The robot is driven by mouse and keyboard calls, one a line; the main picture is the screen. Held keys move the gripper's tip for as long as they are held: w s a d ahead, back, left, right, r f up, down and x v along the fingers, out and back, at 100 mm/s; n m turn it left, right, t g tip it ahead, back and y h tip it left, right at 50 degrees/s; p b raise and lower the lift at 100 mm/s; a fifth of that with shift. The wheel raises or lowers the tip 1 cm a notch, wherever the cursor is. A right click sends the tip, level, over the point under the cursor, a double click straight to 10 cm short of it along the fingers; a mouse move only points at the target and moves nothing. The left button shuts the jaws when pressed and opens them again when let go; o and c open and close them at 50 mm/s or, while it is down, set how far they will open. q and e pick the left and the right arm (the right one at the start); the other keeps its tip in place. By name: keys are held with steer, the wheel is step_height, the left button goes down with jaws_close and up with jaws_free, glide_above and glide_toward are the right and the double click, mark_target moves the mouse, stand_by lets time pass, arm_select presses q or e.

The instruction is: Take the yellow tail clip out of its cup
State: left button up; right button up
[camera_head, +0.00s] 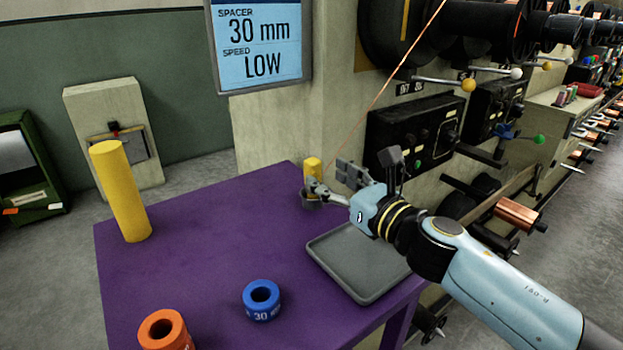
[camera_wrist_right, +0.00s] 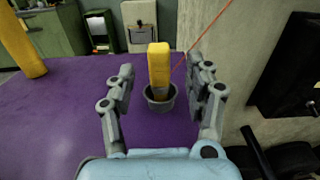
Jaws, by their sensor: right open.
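The yellow tail clip (camera_head: 312,169) stands upright in a small grey cup (camera_head: 311,203) at the far right part of the purple table. In the right wrist view the clip (camera_wrist_right: 158,70) rises well above the rim of the cup (camera_wrist_right: 151,104). My right gripper (camera_head: 333,181) is open, and it also shows in the right wrist view (camera_wrist_right: 163,80). Its fingers stand to the left and right of the clip in that view, with gaps on both sides. In the head view the gripper partly covers the cup and the clip's lower part. My left gripper is not in view.
A grey tray (camera_head: 322,246) lies on the purple table (camera_head: 190,262) below my right arm. A blue ring (camera_head: 262,310), an orange ring (camera_head: 150,338) and a tall yellow cylinder (camera_head: 122,195) stand on the table. A control box (camera_head: 408,135) is close behind my gripper.

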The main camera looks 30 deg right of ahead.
mark_target(317, 168)
steer(key=w, duration=0.3)
steer(key=w+p, duration=0.1)
steer(key=shift+w+a+r, duration=0.25)
steer(key=shift+a, duration=0.15)
steer(key=shift+w+f, duration=0.1)
steer(key=shift+w, duration=0.35)
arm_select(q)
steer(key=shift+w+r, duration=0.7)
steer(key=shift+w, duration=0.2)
arm_select(e)
steer(key=shift+s, duration=0.1)
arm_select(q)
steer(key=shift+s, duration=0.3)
arm_select(e)
jaws_close()
